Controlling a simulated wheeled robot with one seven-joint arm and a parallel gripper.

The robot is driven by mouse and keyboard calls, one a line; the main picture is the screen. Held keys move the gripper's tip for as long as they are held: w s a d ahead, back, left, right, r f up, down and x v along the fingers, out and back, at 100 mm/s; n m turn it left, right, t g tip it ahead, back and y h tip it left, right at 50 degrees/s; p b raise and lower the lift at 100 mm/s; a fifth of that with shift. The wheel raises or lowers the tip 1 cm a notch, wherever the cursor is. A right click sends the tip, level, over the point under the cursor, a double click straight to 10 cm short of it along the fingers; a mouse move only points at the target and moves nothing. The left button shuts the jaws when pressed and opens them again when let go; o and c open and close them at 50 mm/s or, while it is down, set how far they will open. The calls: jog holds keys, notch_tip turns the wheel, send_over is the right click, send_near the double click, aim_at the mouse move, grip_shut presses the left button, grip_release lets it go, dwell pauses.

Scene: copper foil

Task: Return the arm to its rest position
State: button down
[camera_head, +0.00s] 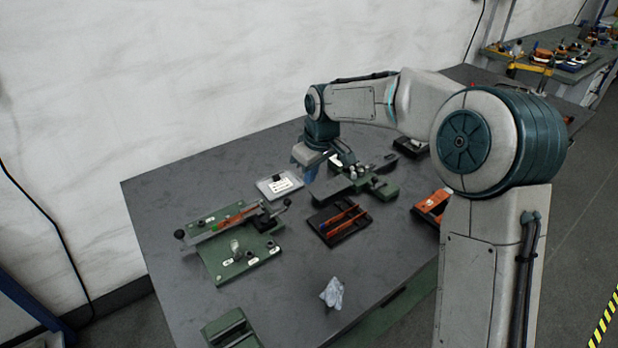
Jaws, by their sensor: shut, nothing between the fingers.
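My arm reaches in from the right over the dark grey workbench (165,200). My gripper (312,178) points down above the back middle of the bench, between a pale flat case and a green fixture. It is shut, and I see nothing held in it. Its fingertips are small and partly blurred against the things behind, so its exact height above the bench is hard to tell.
A pale case (280,186) lies left of my gripper. A green fixture (383,190) stands to the right. A black tray (325,231) holds red-handled tools. A green board (220,266) with a lever and crumpled cloth (332,292) are nearer. Open bench lies at the left.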

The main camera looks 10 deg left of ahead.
jog(key=s+d+r+m+t+h, duration=0.1)
jog(key=s+d+r+m, duration=0.25)
jog(key=s+d, duration=0.7)
jog(key=s+d+r+m+t+h, duration=0.1)
jog(key=s+d+r+m, duration=0.3)
jog(key=s+d, duration=0.65)
jog(key=s+d+f+m, duration=0.3)
jog(key=s+d, duration=0.2)
jog(key=s, duration=0.1)
jog(key=shift+s+f+m, duration=0.15)
jog(key=shift+s+m, duration=0.15)
jog(key=shift+m, duration=0.05)
